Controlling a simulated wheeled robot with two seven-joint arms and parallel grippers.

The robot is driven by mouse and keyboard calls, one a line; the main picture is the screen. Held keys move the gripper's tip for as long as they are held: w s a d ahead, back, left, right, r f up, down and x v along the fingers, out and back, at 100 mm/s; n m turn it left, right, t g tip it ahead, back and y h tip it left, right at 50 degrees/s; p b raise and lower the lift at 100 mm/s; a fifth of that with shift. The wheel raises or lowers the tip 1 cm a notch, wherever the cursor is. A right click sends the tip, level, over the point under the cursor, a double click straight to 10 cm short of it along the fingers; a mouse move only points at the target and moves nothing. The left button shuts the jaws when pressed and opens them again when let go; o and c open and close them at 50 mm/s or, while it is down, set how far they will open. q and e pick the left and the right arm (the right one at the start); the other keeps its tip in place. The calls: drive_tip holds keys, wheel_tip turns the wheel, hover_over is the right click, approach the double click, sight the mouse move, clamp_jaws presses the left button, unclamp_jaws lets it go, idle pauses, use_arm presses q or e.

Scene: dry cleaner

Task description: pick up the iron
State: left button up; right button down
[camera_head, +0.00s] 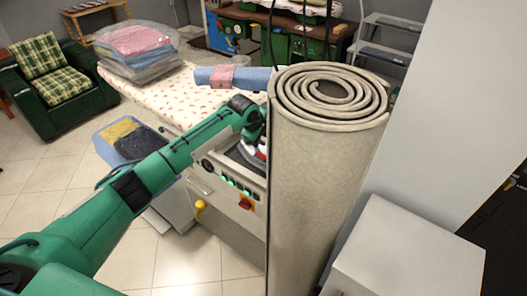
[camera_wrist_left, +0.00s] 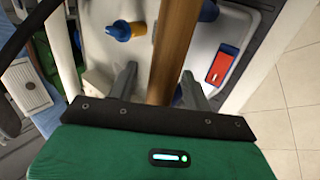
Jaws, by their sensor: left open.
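In the head view the iron is hard to make out. A small white, red and dark thing (camera_head: 260,150), probably part of it, shows on the dark rest at the near right of the ironing station, below my left gripper (camera_head: 257,132). My wrist and a rolled carpet hide most of it. In the left wrist view my left gripper (camera_wrist_left: 157,82) has its two grey fingers apart. A brown wood-like bar (camera_wrist_left: 174,50) runs between them in the picture. I cannot tell whether it is the iron's handle or whether the fingers touch it. My right gripper is not in view.
The tall rolled carpet (camera_head: 318,190) stands close right of my left gripper. The ironing board (camera_head: 190,105) holds a bagged stack (camera_head: 140,50) and a blue roll (camera_head: 245,77). A white cabinet (camera_head: 410,250) stands at front right. Floor tiles (camera_head: 160,255) are clear at front left.

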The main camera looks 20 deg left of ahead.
use_arm(q)
drive_tip(key=shift+w+d+f, duration=0.1)
drive_tip(key=shift+w+f, duration=0.1)
drive_tip(key=shift+f, duration=0.2)
clamp_jaws()
idle(1.1)
drive_tip(key=shift+w+r, duration=0.2)
drive_tip(key=shift+r, duration=0.2)
drive_tip(key=shift+f, duration=0.1)
